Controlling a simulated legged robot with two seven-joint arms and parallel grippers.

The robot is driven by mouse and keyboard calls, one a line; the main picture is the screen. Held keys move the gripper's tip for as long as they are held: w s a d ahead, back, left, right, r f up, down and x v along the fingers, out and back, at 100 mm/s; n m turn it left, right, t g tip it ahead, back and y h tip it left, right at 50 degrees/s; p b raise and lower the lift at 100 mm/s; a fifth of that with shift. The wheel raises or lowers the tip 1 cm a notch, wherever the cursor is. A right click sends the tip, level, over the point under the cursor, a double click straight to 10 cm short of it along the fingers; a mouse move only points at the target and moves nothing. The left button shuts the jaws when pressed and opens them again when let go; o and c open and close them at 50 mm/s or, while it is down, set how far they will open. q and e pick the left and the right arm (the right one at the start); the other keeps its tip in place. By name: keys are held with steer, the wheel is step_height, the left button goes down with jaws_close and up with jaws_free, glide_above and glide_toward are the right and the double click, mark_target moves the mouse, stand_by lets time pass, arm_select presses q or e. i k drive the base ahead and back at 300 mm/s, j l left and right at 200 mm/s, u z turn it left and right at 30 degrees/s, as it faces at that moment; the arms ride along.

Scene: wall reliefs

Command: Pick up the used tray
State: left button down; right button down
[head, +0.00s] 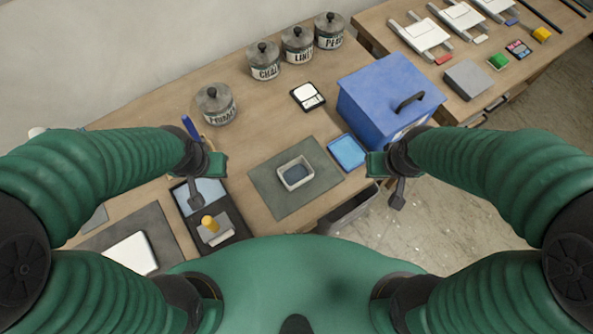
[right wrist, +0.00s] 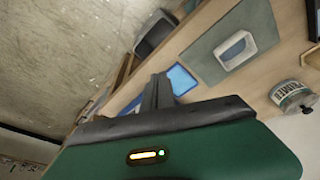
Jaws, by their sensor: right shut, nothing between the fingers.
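A small white-rimmed tray (head: 297,187) with a dark blue-grey inside sits on a grey-green mat (head: 262,187) in the middle of the bench. It also shows in the right wrist view (right wrist: 246,40), apart from my gripper. I cannot tell for certain that it is the used tray. My right gripper (head: 397,198) is shut and empty, to the right of the mat; it also shows in the right wrist view (right wrist: 157,92). My left gripper (head: 195,198) hangs left of the mat, over the dark tray there; its jaw opening cannot be made out.
A blue lidded box (head: 375,90) and a flat light-blue pad (head: 347,152) stand right of the mat. Several labelled pots (head: 298,45) line the back. A dark tray (head: 235,232) holds a yellow-handled block (head: 212,228). A grey bin (head: 350,210) is below the bench edge.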

mark_target(295, 173)
steer(key=u, duration=0.5)
steer(key=l+u, duration=0.15)
steer(key=u, duration=0.8)
steer(key=k+u, duration=0.1)
steer(key=u, duration=0.35)
steer(key=k+l+u, duration=0.25)
steer(key=k+l, duration=0.25)
steer(key=k, duration=0.2)
